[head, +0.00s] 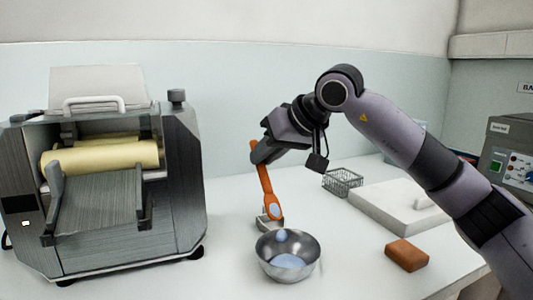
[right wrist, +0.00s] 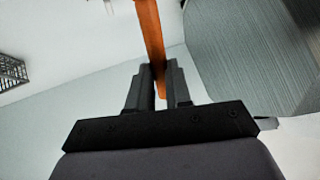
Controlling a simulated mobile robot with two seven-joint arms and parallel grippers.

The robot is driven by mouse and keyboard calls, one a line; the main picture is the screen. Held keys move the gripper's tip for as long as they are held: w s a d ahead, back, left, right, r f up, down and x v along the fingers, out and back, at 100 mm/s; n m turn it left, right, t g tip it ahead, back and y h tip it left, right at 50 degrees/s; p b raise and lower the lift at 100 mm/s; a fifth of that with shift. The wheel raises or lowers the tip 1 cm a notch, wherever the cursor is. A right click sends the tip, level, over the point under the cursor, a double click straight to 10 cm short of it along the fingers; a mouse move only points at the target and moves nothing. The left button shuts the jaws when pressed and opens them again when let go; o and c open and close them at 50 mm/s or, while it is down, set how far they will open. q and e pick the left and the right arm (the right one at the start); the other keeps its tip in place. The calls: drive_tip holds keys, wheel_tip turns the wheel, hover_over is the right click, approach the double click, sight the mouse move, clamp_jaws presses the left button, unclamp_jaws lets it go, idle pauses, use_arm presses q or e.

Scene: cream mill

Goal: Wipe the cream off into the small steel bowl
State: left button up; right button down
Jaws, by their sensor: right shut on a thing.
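My right gripper (head: 257,152) is shut on the orange handle of a scraper-like tool (head: 265,183), which hangs down and slightly tilted. In the right wrist view the orange handle (right wrist: 150,35) runs between the closed fingers (right wrist: 160,82). The tool's pale grey head (head: 268,222) is at the far rim of the small steel bowl (head: 268,250); I cannot tell whether they touch. A pale cream pool (head: 288,261) lies in the bowl, and a small pale blob (head: 281,236) shows above it near the far wall. My left gripper is out of view.
A grey roller mill (head: 110,190) with cream-yellow rollers stands at the left. A wire basket (head: 342,181), a white slab (head: 400,205) and an orange-brown block (head: 407,254) are on the right. A grey control box (head: 510,155) is at the right edge. White counter is clear around the bowl.

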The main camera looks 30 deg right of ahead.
drive_tip(key=shift+r+p, duration=1.65)
drive_tip(key=shift+r, duration=0.25)
